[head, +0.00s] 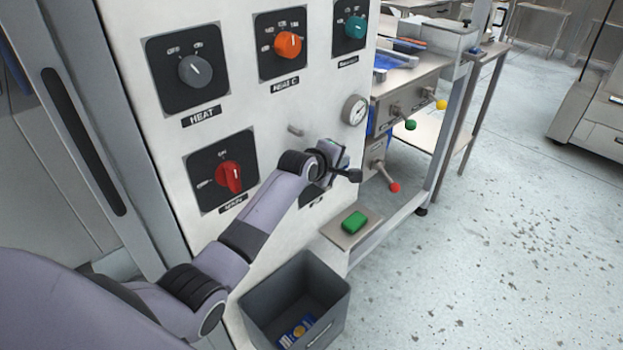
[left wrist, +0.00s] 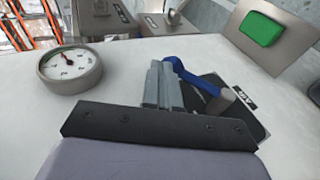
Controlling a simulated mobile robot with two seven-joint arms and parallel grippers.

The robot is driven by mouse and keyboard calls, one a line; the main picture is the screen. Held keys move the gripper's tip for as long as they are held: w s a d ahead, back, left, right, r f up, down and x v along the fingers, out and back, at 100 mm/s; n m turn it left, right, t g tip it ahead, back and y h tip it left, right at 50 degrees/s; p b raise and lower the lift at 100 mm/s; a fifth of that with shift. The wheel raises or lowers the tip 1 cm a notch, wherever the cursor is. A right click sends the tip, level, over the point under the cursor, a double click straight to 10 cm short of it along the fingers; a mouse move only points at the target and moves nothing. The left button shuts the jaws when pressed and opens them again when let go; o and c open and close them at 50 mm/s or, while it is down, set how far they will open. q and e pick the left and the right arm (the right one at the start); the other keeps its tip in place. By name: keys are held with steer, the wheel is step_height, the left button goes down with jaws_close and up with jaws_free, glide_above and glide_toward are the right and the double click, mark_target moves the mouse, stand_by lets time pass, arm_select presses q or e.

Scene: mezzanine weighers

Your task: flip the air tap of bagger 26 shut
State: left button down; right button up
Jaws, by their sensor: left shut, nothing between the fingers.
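The air tap (left wrist: 192,80) shows in the left wrist view as a blue lever with a bent end and a pale metal hub, on a black plate (left wrist: 218,118) marked AIR. In the head view my arm hides the tap. My left gripper (left wrist: 165,88) is shut and empty, with its fingers right beside the blue lever near its bent end. I cannot tell whether they touch it. In the head view the left gripper (head: 340,168) is close to the lower right of the white panel (head: 262,125). My right gripper is not in view.
The panel carries a red MAIN knob (head: 229,177), grey HEAT knob (head: 195,71), orange knob (head: 288,44) and gauge (head: 355,110). A green button (head: 354,222) and grey bin (head: 335,312) are below. Levers with coloured balls (head: 394,187) stick out behind.

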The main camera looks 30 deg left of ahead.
arm_select(q)
steer(key=shift+w+d+f, duration=0.2)
steer(key=shift+w+f, duration=0.35)
steer(key=shift+w, duration=0.1)
steer(key=shift+w+d+f, duration=0.2)
steer(key=shift+w+f, duration=0.3)
steer(key=shift+w, duration=0.1)
steer(key=shift+w+d+f, duration=0.1)
steer(key=shift+w+f, duration=0.3)
steer(key=shift+f, duration=0.2)
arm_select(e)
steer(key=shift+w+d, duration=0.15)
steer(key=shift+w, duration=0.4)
